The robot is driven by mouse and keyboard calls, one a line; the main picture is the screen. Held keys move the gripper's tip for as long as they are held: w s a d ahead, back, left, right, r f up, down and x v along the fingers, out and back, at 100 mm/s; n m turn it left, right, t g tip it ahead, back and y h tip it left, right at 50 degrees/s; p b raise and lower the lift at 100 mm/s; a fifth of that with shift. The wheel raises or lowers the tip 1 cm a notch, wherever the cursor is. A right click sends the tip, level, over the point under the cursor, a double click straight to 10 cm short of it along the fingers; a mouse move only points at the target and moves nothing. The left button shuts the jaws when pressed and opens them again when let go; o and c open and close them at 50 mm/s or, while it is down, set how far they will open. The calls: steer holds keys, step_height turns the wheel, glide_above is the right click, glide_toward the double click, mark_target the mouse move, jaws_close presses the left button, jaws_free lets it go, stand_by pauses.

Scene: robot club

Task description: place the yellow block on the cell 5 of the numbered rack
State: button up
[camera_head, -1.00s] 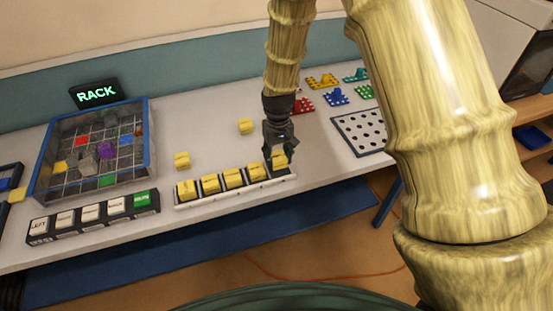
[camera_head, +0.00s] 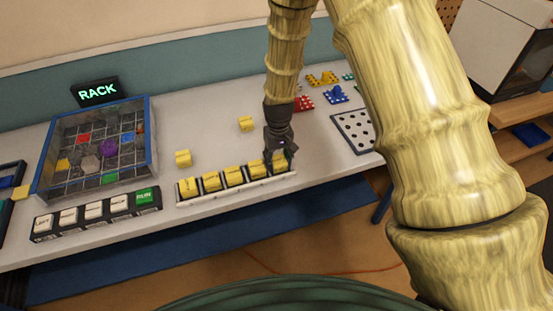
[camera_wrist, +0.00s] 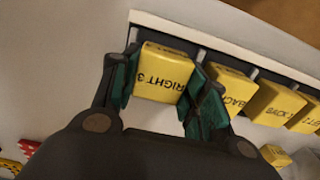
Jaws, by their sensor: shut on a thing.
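My gripper (camera_head: 280,158) is over the right end of the numbered rack (camera_head: 236,191). It is shut on a yellow block marked RIGHT 3 (camera_wrist: 164,72), which sits between the two green-lined fingers (camera_wrist: 163,88) in the wrist view. The held block is at the rack's end position, in line with the row. I cannot tell whether it rests fully in the cell, and the cell numbers are not readable. Several other yellow blocks (camera_head: 233,175) stand in the cells to its left. The rack's white edge also shows in the wrist view (camera_wrist: 215,40).
Two loose yellow blocks lie behind the rack, one nearer (camera_head: 183,158) and one farther (camera_head: 246,124). A tray signed RACK (camera_head: 152,140) and a row of white and green keys (camera_head: 93,213) are at left. A perforated plate (camera_head: 352,128) and coloured pieces are at right.

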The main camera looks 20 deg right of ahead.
mark_target(278, 159)
steer(key=o, duration=0.7)
steer(key=shift+o, duration=0.2)
step_height(278, 159, up, 12)
steer(key=b, duration=0.2)
steer(key=shift+r+b, duration=0.15)
steer(key=shift+b, duration=0.2)
